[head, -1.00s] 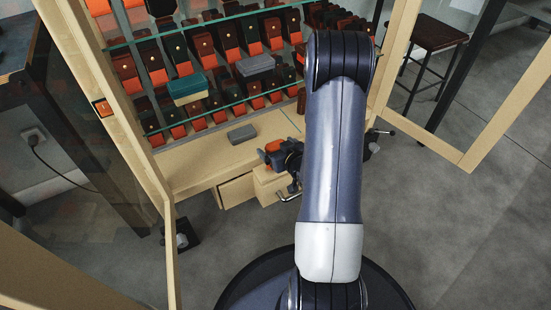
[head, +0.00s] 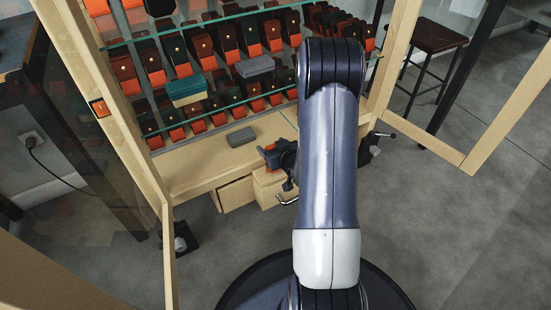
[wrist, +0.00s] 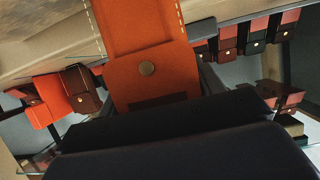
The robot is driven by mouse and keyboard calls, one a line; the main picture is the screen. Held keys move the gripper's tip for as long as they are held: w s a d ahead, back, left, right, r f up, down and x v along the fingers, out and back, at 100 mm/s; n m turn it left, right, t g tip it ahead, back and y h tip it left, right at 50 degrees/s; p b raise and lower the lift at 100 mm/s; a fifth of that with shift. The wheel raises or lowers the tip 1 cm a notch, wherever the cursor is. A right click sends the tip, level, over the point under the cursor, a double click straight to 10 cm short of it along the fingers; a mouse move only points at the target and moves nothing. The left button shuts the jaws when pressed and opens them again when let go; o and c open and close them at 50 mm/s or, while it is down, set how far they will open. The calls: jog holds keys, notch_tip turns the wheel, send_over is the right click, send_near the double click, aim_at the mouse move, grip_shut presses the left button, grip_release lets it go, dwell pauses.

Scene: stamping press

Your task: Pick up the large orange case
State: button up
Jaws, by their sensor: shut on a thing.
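The large orange case (wrist: 145,75), with pale stitching and a round metal snap on its flap, fills the upper middle of the wrist view. My gripper (wrist: 152,88) is shut on it, with a dark finger showing at each side. In the head view my gripper (head: 281,158) is at the front of the cabinet's lower shelf, partly hidden by my arm. A small part of the orange case (head: 271,154) shows there at its left; the rest is hidden.
A cabinet with glass shelves holds several rows of orange, brown and black cases (head: 200,45). A teal box (head: 187,89) and a grey box (head: 255,67) sit on a glass shelf. Another grey box (head: 241,137) lies on the wooden shelf. A drawer (head: 237,194) is partly open below. Wooden-framed doors stand open.

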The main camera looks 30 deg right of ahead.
jog(key=shift+c, duration=0.7)
